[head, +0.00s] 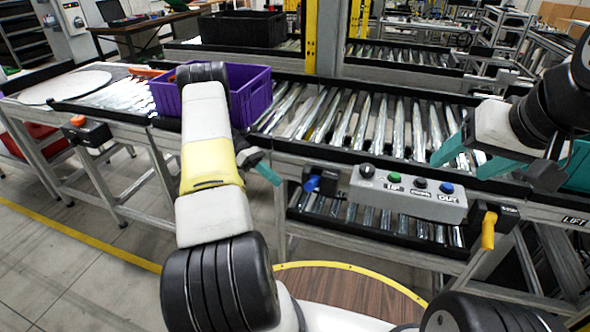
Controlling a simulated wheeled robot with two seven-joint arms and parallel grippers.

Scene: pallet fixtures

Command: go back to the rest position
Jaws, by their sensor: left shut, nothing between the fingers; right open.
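My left arm reaches forward over the near edge of the conveyor. My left gripper (266,173) is at its end, partly hidden behind the arm, with teal fingers shut and empty. It is in front of the conveyor's edge, below the purple crate (252,92). The crate stands on the conveyor, partly covered by my arm; its inside is mostly hidden. My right gripper (472,158) is at the right, with its teal fingers apart and nothing between them, over the rollers.
The roller conveyor (375,122) runs across the view. A grey button box (407,193) and a yellow handle (489,230) stick out from its front. A black crate (242,28) is behind. A teal bin (580,166) stands at the right edge. The floor at left is clear.

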